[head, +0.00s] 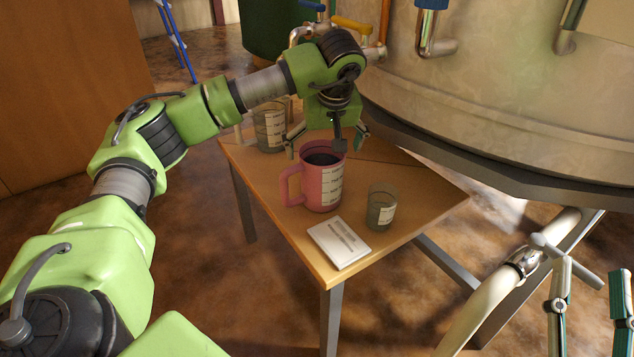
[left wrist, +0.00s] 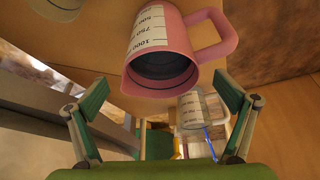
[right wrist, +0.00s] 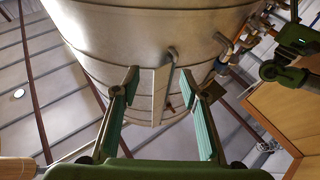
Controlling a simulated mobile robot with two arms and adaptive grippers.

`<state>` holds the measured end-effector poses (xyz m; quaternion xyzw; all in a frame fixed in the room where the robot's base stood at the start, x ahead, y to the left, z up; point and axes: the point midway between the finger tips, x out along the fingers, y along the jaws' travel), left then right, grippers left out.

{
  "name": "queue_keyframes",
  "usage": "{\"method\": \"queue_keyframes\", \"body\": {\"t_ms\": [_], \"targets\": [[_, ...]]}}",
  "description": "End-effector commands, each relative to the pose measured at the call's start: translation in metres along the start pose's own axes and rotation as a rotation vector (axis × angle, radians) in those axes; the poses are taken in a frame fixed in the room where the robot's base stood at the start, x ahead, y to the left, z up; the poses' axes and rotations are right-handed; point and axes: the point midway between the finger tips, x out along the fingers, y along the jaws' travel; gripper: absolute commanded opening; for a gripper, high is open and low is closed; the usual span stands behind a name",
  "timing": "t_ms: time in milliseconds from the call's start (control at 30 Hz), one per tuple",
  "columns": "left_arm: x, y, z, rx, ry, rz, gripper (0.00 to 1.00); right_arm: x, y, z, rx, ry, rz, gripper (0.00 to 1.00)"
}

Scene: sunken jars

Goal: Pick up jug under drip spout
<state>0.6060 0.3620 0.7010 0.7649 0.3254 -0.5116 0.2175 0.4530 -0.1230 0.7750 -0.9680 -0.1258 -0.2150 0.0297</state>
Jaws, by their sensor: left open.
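A pink jug (head: 328,187) with a white measuring scale and dark liquid inside stands upright on a small wooden table. Its handle points left in the head view. It also shows large in the left wrist view (left wrist: 170,40), with its open top facing the camera. My left gripper (head: 326,143) is open and empty just above and behind the jug's rim, its fingers spread and apart from the jug as far as I can see. My right gripper (head: 590,295) is open and empty at the lower right, far from the table; its spread fingers show in the right wrist view (right wrist: 160,85).
The wooden table (head: 270,205) also bears a clear measuring jug (head: 270,135) at the back left, a small glass cup (head: 382,212) and a white labelled block (head: 338,242). A large metal tank (head: 500,90) with taps (head: 350,25) stands behind. A pale pipe (head: 490,300) runs at the right.

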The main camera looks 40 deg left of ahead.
Motion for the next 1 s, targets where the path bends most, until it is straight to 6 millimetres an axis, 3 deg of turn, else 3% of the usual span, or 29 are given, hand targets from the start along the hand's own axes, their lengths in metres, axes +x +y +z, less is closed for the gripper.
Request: {"method": "queue_keyframes", "body": {"t_ms": [300, 633, 667, 933, 1000], "targets": [[0.026, 0.0, -0.001, 0.0, 0.0, -0.001, 0.97, -0.006, -0.005, -0.047, 0.01, 0.233, -0.01, 0.4], [0.028, 0.0, -0.002, 0.0, 0.0, 0.0, 0.97, -0.008, -0.006, -0.054, 0.011, 0.262, -0.011, 0.4], [0.028, 0.0, -0.002, 0.0, 0.0, 0.0, 0.92, -0.008, -0.006, -0.054, 0.011, 0.262, -0.011, 0.4], [0.028, 0.0, -0.001, 0.0, 0.0, -0.001, 0.22, -0.008, -0.006, -0.054, 0.011, 0.261, -0.011, 0.4], [0.028, 0.0, -0.001, 0.0, 0.0, -0.001, 0.2, -0.008, -0.005, -0.054, 0.01, 0.261, -0.011, 0.4]]}}
